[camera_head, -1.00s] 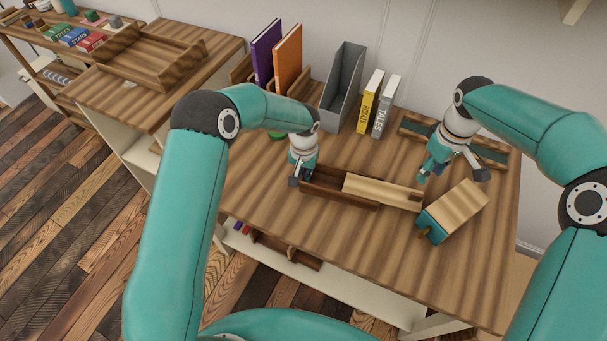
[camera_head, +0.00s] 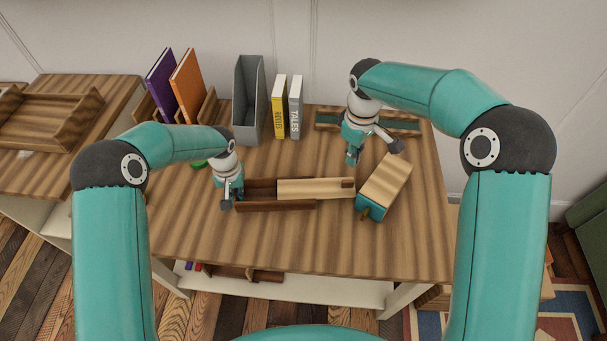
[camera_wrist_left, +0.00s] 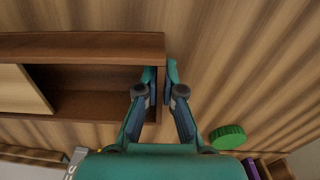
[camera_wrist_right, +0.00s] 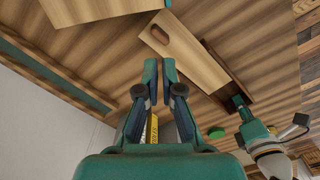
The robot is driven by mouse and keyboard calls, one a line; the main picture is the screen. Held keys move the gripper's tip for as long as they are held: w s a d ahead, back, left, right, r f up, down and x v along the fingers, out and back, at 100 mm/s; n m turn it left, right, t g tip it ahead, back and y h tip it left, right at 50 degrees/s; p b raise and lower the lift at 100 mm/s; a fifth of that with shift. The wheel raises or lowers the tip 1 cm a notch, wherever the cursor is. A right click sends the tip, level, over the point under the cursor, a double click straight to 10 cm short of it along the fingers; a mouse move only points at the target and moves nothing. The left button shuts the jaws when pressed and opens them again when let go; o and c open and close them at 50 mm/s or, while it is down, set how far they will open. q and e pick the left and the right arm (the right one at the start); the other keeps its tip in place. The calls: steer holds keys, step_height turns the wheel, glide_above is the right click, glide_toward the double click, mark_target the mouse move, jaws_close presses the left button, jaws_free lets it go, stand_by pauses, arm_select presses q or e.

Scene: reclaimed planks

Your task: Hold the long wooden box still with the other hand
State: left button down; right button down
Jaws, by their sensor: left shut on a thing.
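The long wooden box (camera_head: 275,206) is dark brown and lies on the table. A pale sliding lid (camera_head: 315,188) with a dark notch covers its right part; its left part is open and looks empty. My left gripper (camera_head: 230,195) is at the box's left end. In the left wrist view its fingers (camera_wrist_left: 162,82) are shut on the box's end wall (camera_wrist_left: 158,75). My right gripper (camera_head: 353,158) hangs just behind the lid's right end, apart from it. In the right wrist view only a narrow gap shows between its fingers (camera_wrist_right: 160,75), with nothing held.
A wooden block with a teal end (camera_head: 384,186) stands right of the lid. Behind are a grey file holder (camera_head: 249,100), a yellow book (camera_head: 279,107), a grey book (camera_head: 295,107) and a long tray (camera_head: 327,118). The table front (camera_head: 300,245) is clear.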

steer(key=d+r+m+y, duration=0.1)
steer(key=d+m+y, duration=0.45)
steer(key=m, duration=2.15)
step_height(320, 180, down, 9)
steer(key=a+h, duration=0.1)
steer(key=shift+a, duration=0.3)
steer(key=shift+w+f, duration=0.1)
